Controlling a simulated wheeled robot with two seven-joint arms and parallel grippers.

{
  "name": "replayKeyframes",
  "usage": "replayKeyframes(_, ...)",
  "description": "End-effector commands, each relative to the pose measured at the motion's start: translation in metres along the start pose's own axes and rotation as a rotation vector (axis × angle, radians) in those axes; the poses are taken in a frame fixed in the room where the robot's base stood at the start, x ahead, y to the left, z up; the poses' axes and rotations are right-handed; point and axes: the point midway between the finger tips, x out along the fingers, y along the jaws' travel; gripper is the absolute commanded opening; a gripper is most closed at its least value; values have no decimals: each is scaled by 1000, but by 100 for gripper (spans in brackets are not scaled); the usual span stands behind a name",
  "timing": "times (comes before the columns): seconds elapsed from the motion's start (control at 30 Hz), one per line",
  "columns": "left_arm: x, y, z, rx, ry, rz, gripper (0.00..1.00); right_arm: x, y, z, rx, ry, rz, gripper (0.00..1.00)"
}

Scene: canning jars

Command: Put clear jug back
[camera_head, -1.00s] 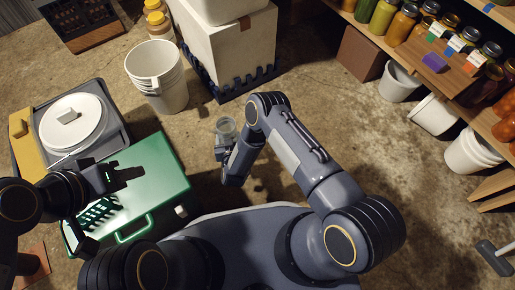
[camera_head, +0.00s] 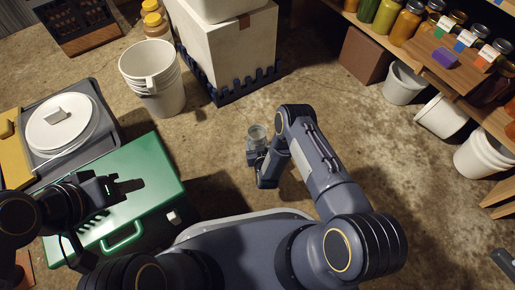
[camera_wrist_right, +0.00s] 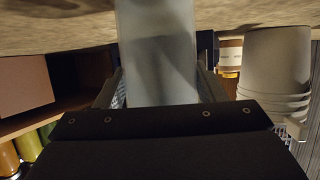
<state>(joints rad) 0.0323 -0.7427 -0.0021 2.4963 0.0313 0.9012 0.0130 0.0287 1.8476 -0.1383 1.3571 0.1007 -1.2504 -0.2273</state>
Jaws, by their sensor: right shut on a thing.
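The clear jug (camera_head: 257,131) is a small see-through vessel in the middle of the head view, above the concrete floor. My right gripper (camera_head: 256,150) is shut on it. In the right wrist view the jug (camera_wrist_right: 158,50) shows as a pale, cloudy cylinder between the two fingers, with its far end cut off by the top edge. My left gripper (camera_head: 128,187) hangs over the green case at the left with nothing visible in it. Its finger gap is not clear.
The shelf (camera_head: 440,67) with filled jars and a purple block stands at the upper right, white buckets (camera_head: 404,84) below. Stacked white buckets (camera_head: 152,92), a box (camera_head: 230,50) on a dark pallet and a green case (camera_head: 160,205) surround clear floor (camera_head: 340,110).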

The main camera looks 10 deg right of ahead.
Motion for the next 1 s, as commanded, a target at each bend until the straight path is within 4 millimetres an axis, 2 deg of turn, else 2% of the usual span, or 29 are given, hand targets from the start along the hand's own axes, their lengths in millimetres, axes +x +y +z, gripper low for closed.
replayKeyframes(0.03,6,-3,3,0,0,0,36,4,0,9,0,1,1,27)
replayKeyframes(0.07,6,-3,3,0,0,0,36,4,0,10,0,1,1,27)
replayKeyframes(0.43,4,-2,2,0,0,0,36,6,0,11,0,2,1,27)
replayKeyframes(0.47,4,-2,2,0,0,0,36,5,0,12,0,2,1,66)
replayKeyframes(0.6,4,-2,2,0,0,0,36,5,0,11,0,2,1,84)
replayKeyframes(1.0,4,-2,2,0,0,0,36,5,0,7,0,1,1,85)
